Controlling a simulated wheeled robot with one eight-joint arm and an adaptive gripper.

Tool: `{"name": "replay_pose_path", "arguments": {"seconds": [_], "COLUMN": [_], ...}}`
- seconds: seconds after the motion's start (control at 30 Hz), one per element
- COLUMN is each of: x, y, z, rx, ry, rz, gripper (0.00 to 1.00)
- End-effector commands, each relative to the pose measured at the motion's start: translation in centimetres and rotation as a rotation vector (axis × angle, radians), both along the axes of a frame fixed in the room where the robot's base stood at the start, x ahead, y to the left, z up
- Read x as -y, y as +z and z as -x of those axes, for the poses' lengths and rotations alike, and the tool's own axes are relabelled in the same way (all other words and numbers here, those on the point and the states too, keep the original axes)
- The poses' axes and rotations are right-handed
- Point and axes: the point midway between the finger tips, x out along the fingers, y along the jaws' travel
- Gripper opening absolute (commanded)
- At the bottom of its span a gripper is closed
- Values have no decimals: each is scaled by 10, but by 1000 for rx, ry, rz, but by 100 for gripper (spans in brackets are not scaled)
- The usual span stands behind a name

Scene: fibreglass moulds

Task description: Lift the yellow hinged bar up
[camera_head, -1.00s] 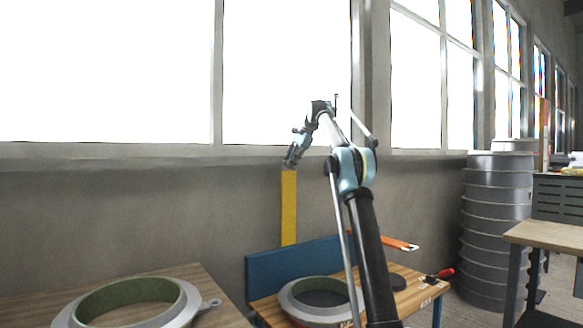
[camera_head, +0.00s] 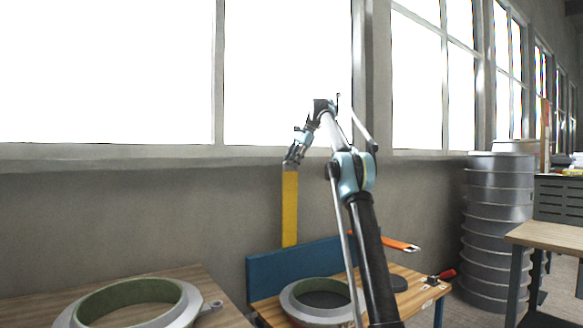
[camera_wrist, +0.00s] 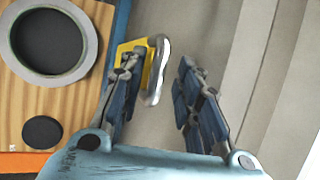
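The yellow hinged bar (camera_head: 290,208) stands upright against the grey wall, behind the blue panel of a workbench. My gripper (camera_head: 291,163) is at its top end. In the wrist view a corner of the yellow bar (camera_wrist: 126,49) shows beside the left finger, with a curved metal handle (camera_wrist: 160,65) on it. My gripper (camera_wrist: 158,92) is open there, its two fingers well apart. The handle lies between them, close to the left finger; I cannot tell whether they touch. The left finger hides part of the bar.
A workbench with a blue back panel (camera_head: 270,272) carries a grey ring mould (camera_head: 300,305), an orange-handled tool (camera_head: 398,244) and a red-handled clamp (camera_head: 445,274). Another ring mould (camera_head: 180,312) lies on the left table. Stacked grey cylinders (camera_head: 480,232) stand at right.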

Motion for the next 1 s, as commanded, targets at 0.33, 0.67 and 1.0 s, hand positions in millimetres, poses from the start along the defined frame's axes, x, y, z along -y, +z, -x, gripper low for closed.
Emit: {"name": "replay_pose_path", "arguments": {"seconds": [0.33,0.67,1.0], "x": [10,63,117], "y": [16,14,14], "z": [0,2,3], "rx": [0,-1,-1], "ry": [-1,-3,-2], "rz": [0,0,0], "gripper": [31,31,31]}}
